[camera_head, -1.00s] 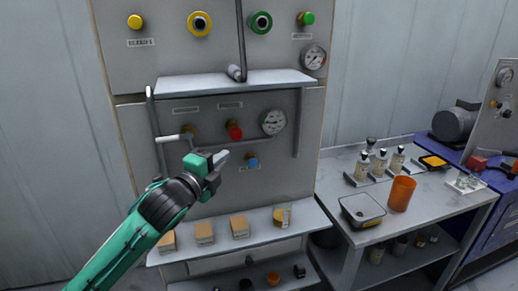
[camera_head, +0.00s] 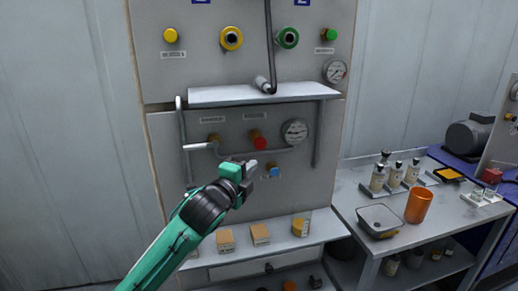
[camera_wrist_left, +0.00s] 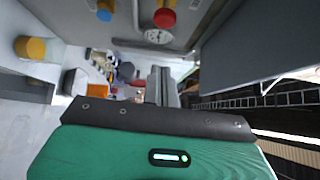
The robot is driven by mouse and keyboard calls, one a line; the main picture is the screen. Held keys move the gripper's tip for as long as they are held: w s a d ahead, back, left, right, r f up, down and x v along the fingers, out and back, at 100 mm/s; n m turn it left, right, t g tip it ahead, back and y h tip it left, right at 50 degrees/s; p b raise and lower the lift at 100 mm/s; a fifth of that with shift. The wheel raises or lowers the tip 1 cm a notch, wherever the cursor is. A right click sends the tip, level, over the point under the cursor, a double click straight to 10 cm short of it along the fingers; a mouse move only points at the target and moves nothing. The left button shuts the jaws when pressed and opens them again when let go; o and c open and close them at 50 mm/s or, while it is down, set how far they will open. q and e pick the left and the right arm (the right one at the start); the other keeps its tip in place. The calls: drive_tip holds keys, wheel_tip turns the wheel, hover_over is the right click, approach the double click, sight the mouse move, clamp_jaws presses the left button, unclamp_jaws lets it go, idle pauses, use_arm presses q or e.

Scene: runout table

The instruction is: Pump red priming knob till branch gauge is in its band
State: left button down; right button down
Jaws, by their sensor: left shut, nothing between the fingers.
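The red knob (camera_head: 260,143) sticks out of the lower grey panel; it also shows at the top of the left wrist view (camera_wrist_left: 165,17). A round white gauge (camera_head: 294,132) sits just right of it, its needle too small to read; it shows too in the left wrist view (camera_wrist_left: 158,36). My left gripper (camera_head: 250,167) is shut and empty. In the head view it appears just below the red knob and left of a blue knob (camera_head: 273,170), apparently in front of the panel, not gripping either. My right gripper is not in view.
A shelf (camera_head: 250,94) juts out above the red knob, and a grey lever (camera_head: 197,147) stands to its left. A lower ledge (camera_head: 265,252) holds small boxes. Yellow and green knobs and a second gauge (camera_head: 335,71) are higher up. A side table (camera_head: 350,196) holds bottles and an orange cup.

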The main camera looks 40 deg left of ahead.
sight(257, 145)
use_arm(q)
drive_tip(key=w+a+p, duration=0.1)
drive_tip(key=w, duration=0.2)
drive_tip(key=w+a+p, duration=0.1)
drive_tip(key=w, duration=0.2)
drive_tip(key=w+a+p, duration=0.2)
drive_tip(key=w, duration=0.2)
drive_tip(key=shift+r, duration=0.1)
drive_tip(key=shift+w+a, duration=0.1)
drive_tip(key=shift+w+a, duration=0.9)
drive_tip(key=shift+a, duration=0.15)
drive_tip(key=shift+r, duration=0.1)
